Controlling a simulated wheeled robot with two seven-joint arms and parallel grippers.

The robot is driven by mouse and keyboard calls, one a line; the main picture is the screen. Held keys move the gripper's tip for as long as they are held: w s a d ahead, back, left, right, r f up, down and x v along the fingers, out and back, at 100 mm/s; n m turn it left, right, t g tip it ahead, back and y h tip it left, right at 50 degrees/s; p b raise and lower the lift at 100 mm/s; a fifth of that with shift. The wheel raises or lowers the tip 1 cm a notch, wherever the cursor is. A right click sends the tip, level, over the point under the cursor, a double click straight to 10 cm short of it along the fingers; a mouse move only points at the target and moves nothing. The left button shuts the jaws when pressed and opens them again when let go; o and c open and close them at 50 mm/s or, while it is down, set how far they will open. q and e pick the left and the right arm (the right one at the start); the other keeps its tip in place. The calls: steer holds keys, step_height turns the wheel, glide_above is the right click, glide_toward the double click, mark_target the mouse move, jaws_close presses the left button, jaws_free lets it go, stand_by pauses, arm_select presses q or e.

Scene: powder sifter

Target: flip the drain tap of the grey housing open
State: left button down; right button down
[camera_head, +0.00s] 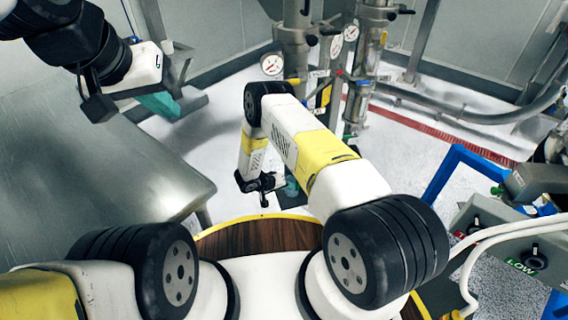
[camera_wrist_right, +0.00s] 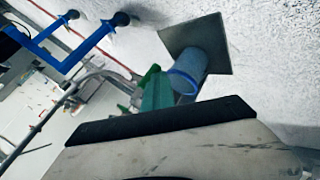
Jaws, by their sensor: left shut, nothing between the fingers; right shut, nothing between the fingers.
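Grey metal cylindrical housings (camera_head: 375,45) with pipes, valves and gauges stand at the top centre of the head view. I cannot tell which small part is the drain tap or how its handle is turned. My right gripper (camera_head: 268,187) is shut and empty, low in front of the pipework and apart from it. In the right wrist view its green fingertips (camera_wrist_right: 155,88) are together, with a blue cylindrical container (camera_wrist_right: 188,70) beyond them. My left gripper (camera_head: 163,107) is shut and empty at the upper left, above the floor beyond the metal table.
The blue container stands on a dark square plate (camera_wrist_right: 222,45) on the floor. A grey metal table (camera_head: 110,180) is at the left. A control box (camera_head: 495,230) marked LOW and a blue frame (camera_head: 450,165) are at the right. White floor lies around the pipework.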

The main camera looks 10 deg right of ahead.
steer(key=shift+r, duration=0.1)
steer(key=v, duration=0.8)
steer(key=shift+r, duration=0.6)
